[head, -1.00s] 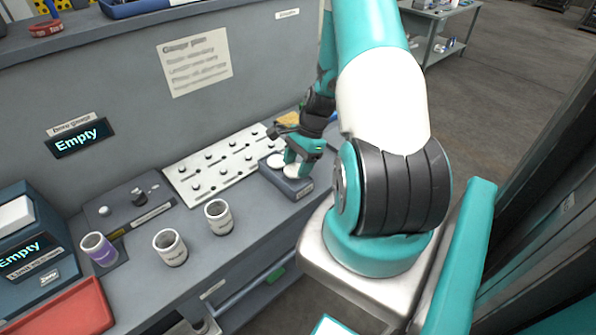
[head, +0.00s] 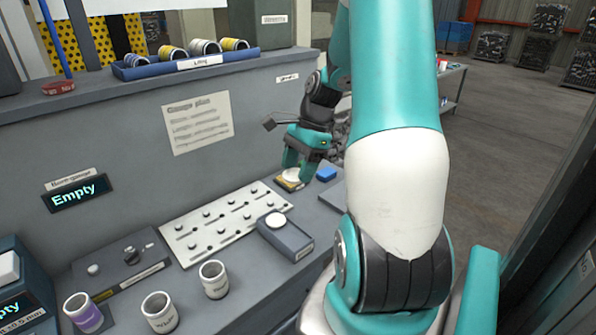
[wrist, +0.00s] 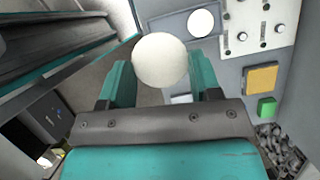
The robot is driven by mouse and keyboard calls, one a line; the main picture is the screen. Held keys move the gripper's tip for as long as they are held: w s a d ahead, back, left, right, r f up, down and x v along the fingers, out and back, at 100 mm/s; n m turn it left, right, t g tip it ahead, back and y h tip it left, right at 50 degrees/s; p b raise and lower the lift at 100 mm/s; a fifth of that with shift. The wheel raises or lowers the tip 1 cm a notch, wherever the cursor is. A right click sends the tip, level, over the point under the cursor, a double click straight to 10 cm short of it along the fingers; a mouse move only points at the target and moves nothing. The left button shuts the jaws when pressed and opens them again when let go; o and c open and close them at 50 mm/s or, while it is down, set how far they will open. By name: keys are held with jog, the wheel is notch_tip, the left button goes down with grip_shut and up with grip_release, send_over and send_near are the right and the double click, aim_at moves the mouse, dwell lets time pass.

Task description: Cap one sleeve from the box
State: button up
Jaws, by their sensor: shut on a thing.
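My gripper (head: 297,172) is shut on a round white cap (wrist: 160,60), which sits between its fingertips in the wrist view. It holds the cap up, clear of the grey cap box (head: 290,241). Another white cap (head: 275,220) lies in that box; it also shows in the wrist view (wrist: 201,23). Three open sleeves stand at the left of the bench: a purple-banded sleeve (head: 84,313), a white sleeve (head: 160,312) and another white sleeve (head: 213,279). The lettering on their labels is too small to read.
A white pegged board (head: 222,226) lies behind the box. A yellow pad (wrist: 261,79) is on the bench. A small blue block (head: 326,174) lies right of my gripper. A blue tray (head: 186,63) of banded sleeves stands on the upper shelf. A display (head: 80,193) reads "Empty".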

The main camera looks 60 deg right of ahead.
jog(key=shift+r+p, duration=2.25)
jog(key=shift+p, duration=0.35)
